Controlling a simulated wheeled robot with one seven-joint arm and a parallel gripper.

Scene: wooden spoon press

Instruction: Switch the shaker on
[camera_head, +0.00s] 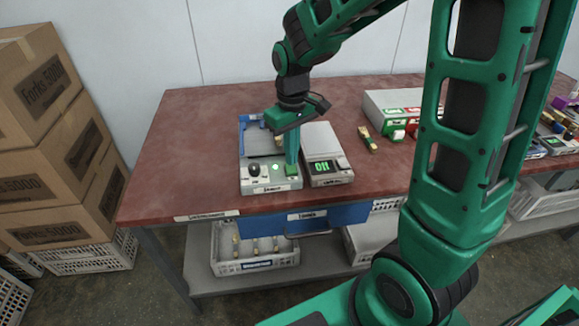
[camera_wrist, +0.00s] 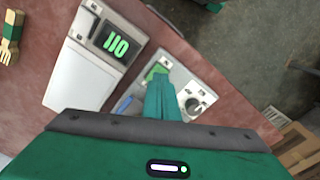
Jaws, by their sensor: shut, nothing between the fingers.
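The shaker (camera_head: 256,184) is a pale box on the red bench, with blue parts at its back. Its front panel has a black knob (camera_head: 254,169), a lit green light (camera_head: 275,167) and a green button (camera_head: 291,170) at the right. My gripper (camera_head: 291,161) is shut and empty, pointing down right over the button; I cannot tell whether it touches. In the wrist view the shut fingers (camera_wrist: 161,82) partly cover the green button (camera_wrist: 156,70), with the knob (camera_wrist: 194,104) beside them.
A scale-like device (camera_head: 329,170) with green characters stands close to the shaker's right. Cardboard boxes (camera_head: 40,150) stand left of the bench. The bench's left end is clear.

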